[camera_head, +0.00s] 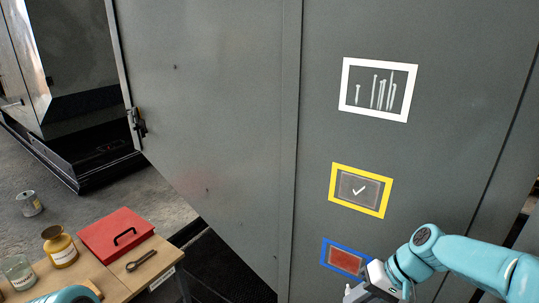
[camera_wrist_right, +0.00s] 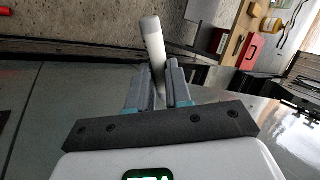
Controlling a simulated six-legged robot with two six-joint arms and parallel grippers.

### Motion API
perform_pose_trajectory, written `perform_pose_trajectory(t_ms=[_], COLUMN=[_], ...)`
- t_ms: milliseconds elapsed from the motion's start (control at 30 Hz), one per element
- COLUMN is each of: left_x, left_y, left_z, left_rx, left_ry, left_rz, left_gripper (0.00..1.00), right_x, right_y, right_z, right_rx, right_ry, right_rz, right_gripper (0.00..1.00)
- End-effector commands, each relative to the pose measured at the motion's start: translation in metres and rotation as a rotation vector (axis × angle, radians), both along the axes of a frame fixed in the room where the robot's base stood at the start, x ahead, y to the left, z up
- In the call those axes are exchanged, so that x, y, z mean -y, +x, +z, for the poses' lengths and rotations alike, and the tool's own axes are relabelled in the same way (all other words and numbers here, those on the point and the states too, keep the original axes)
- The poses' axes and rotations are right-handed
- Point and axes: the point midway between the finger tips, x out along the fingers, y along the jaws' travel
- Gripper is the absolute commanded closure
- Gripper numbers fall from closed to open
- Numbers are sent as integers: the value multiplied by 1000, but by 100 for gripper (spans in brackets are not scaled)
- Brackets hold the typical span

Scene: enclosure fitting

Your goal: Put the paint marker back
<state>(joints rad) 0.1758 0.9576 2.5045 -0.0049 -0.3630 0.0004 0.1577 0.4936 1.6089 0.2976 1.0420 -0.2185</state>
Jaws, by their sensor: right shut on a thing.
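The paint marker (camera_wrist_right: 153,40), a white cylinder with a rounded end, shows in the right wrist view. My right gripper (camera_wrist_right: 163,85) is shut on it, and the marker sticks out past the fingertips, slightly tilted. In the head view my right gripper (camera_head: 366,291) is at the bottom right, in front of the grey cabinet door just below a blue-framed red panel (camera_head: 346,260). Only a teal piece of my left arm shows at the bottom left; the left gripper is out of view.
A wooden table (camera_head: 150,268) at lower left holds a red box (camera_head: 116,235), a brass jar (camera_head: 60,247), a glass jar (camera_head: 18,272) and a ring-ended tool (camera_head: 141,261).

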Motion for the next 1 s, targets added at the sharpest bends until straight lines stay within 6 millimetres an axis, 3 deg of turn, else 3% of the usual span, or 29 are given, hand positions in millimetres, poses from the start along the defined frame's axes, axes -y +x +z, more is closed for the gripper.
perform_pose_trajectory(t_ms=[133, 400, 867, 1000], left_x=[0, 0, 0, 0], left_y=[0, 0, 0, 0], left_z=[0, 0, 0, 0], left_rx=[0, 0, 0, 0], left_ry=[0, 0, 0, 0], left_rz=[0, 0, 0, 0], left_gripper=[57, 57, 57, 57], right_x=[-1, -2, -2, -15], right_y=[-8, -39, -39, -40], right_z=[-9, -45, -46, -43], right_rx=[-4, -2, 0, 0], right_ry=[1, 0, -2, 0], right_rz=[94, 102, 103, 159], right_gripper=[100, 100, 100, 100])
